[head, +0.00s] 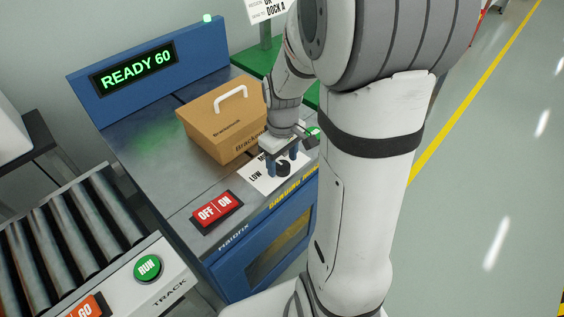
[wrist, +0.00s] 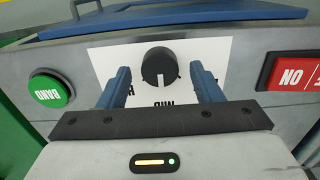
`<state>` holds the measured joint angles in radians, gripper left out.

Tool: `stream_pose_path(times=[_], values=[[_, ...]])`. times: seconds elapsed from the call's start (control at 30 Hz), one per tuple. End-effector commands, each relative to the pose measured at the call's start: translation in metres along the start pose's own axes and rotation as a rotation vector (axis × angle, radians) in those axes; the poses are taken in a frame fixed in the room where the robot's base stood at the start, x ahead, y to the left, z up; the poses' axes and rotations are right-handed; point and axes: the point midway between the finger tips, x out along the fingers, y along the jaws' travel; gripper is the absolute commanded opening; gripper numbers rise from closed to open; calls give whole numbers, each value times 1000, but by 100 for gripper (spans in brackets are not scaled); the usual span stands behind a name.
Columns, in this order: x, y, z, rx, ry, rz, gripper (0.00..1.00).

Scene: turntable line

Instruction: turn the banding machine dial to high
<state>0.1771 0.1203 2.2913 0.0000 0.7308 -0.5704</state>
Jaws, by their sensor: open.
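In the wrist view the dial (wrist: 160,67) stands between the two blue fingers of my gripper (wrist: 160,72). The fingers are open, with a gap on each side of the knob. A pale mark on the knob's lower edge faces the upside-down MID lettering. The left finger partly covers lettering where an H shows. In the head view my gripper (head: 284,158) hangs over the dial, and LOW reads to its left.
A red OFF/ON switch (head: 216,211) is left of the dial, and a green BAND button (wrist: 50,88) is on the other side. A cardboard box (head: 221,128) sits behind on the machine top. The display (head: 133,69) reads READY 60. A roller track (head: 75,230) stands at left.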

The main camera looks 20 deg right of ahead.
Motion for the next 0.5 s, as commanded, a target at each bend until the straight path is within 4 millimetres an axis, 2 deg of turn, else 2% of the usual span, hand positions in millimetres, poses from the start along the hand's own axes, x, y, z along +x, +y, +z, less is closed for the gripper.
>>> stream_pose_path(times=[0.1, 0.37, 0.5], values=[[8, 0, 0, 0, 0, 0, 59], [8, 0, 0, 1, 1, 1, 59], [8, 0, 0, 1, 1, 1, 49]])
